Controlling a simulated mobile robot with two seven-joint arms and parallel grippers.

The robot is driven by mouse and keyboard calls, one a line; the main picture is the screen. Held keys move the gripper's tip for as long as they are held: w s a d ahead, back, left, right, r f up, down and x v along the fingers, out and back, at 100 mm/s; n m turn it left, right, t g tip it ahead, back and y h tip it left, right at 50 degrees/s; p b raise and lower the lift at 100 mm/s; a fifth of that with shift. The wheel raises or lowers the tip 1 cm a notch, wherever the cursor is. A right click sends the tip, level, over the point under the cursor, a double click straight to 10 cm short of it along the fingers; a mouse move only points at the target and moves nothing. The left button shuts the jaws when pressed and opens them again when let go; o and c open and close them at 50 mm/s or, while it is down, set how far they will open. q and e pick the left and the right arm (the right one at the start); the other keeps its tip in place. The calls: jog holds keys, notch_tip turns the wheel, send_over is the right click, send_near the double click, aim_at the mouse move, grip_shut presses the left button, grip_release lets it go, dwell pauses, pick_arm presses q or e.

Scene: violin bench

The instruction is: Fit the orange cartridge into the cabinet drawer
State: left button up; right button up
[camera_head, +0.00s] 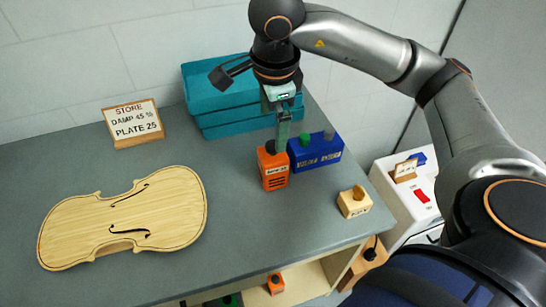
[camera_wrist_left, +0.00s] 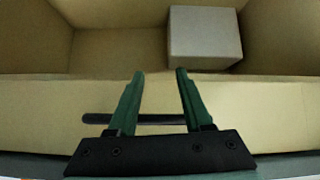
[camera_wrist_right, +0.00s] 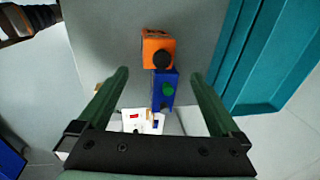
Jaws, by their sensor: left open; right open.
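The orange cartridge (camera_head: 275,171) stands upright on the grey bench, with a black knob on top and a label on its front. My right gripper (camera_head: 283,120) is open and empty, pointing down just above and behind the cartridge. In the right wrist view the cartridge (camera_wrist_right: 155,47) lies ahead, beyond the open fingertips (camera_wrist_right: 157,75). In the left wrist view an open drawer (camera_wrist_left: 110,50) with a dark bar handle (camera_wrist_left: 155,119) holds a grey block (camera_wrist_left: 205,35). My left gripper (camera_wrist_left: 158,72) is open and empty over the drawer's front; the head view does not show it.
A blue block (camera_head: 316,153) with green and grey knobs stands close beside the cartridge. Teal boxes (camera_head: 218,92) are behind. A small wooden block (camera_head: 354,203), a violin plate (camera_head: 125,220) and a sign (camera_head: 133,124) are on the bench. Another small orange piece (camera_head: 275,284) is below the front edge.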

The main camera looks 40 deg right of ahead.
aim_at(273, 155)
jog(key=m, duration=0.5)
jog(key=shift+w+g, duration=0.3)
jog(key=shift+w, duration=0.1)
jog(key=m, duration=0.3)
jog(key=shift+w+d+b, duration=0.15)
jog(key=shift+w+b, duration=0.05)
jog(key=shift+b, duration=0.2)
jog(key=m, duration=0.4)
jog(key=shift+w+d+r+m+g+y, duration=0.1)
jog(key=shift+w+r+m+g+y, duration=0.1)
jog(key=shift+w+m+g+y, duration=0.15)
jog(key=m, duration=0.2)
jog(key=m+b, duration=0.1)
jog(key=m, duration=0.2)
jog(key=shift+w+d+r+g, duration=0.1)
jog(key=shift+w+g, duration=0.1)
jog(key=shift+g, duration=0.05)
notch_tip(273, 155, down, 7)
jog(key=shift+r, duration=0.1)
jog(key=shift+s+d+f, duration=0.15)
jog(key=shift+f, duration=1.25)
jog(key=shift+s+d+f, duration=0.1)
jog(key=shift+s+f, duration=0.05)
jog(key=shift+f, duration=1.2)
jog(key=shift+c, duration=0.4)
